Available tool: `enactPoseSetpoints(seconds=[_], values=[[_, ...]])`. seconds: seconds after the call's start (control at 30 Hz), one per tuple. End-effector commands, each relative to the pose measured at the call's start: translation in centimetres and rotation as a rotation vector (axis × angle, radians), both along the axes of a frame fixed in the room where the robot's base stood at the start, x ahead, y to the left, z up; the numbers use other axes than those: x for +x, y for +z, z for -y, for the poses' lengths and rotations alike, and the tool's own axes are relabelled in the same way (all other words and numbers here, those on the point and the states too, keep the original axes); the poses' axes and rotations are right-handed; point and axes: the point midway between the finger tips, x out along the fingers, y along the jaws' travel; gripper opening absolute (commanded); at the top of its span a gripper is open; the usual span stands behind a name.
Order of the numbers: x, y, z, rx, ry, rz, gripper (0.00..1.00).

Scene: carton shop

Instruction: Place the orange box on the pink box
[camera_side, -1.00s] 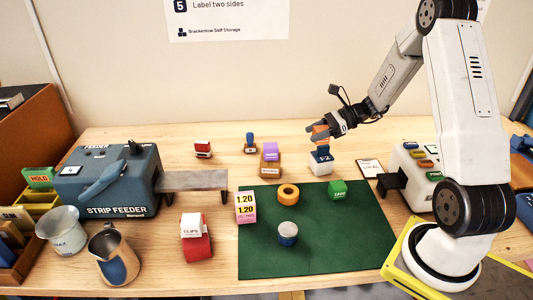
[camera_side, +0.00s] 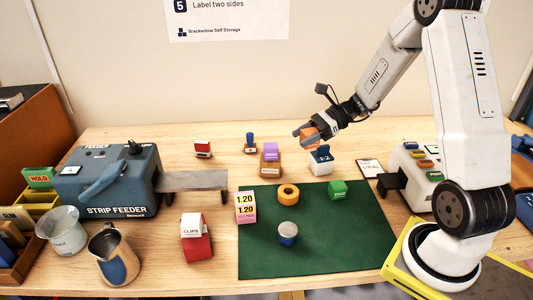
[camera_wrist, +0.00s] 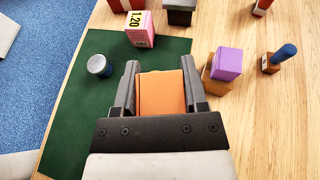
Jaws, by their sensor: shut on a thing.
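My gripper (camera_side: 309,136) is shut on the orange box (camera_side: 311,132) and holds it in the air above the back of the table, near the white block with a blue top. In the wrist view the orange box (camera_wrist: 161,93) sits between the two fingers. The pink box (camera_side: 246,207) stands on the left edge of the green mat, with yellow 1.20 labels on it. It also shows in the wrist view (camera_wrist: 141,36), ahead of the gripper and apart from it.
A purple block (camera_side: 271,151) sits on a brown block behind. The strip feeder (camera_side: 107,182) and metal jug (camera_side: 113,257) stand left.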

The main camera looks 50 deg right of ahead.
Motion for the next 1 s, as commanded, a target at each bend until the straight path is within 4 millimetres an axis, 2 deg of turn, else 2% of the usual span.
enactPoseSetpoints(seconds=[0.03,0.3,0.5,0.7,1.0], values=[[-0.3,0.7,-1.8,-0.001,0.045,0.003,0.00],[-4.0,3.4,-10.7,-0.001,0.290,0.003,0.00],[-7.3,4.7,-15.4,0.000,0.438,0.001,0.00],[-9.2,5.2,-17.4,0.000,0.511,-0.001,0.00],[-9.3,5.2,-17.7,0.000,0.521,-0.002,0.00]])
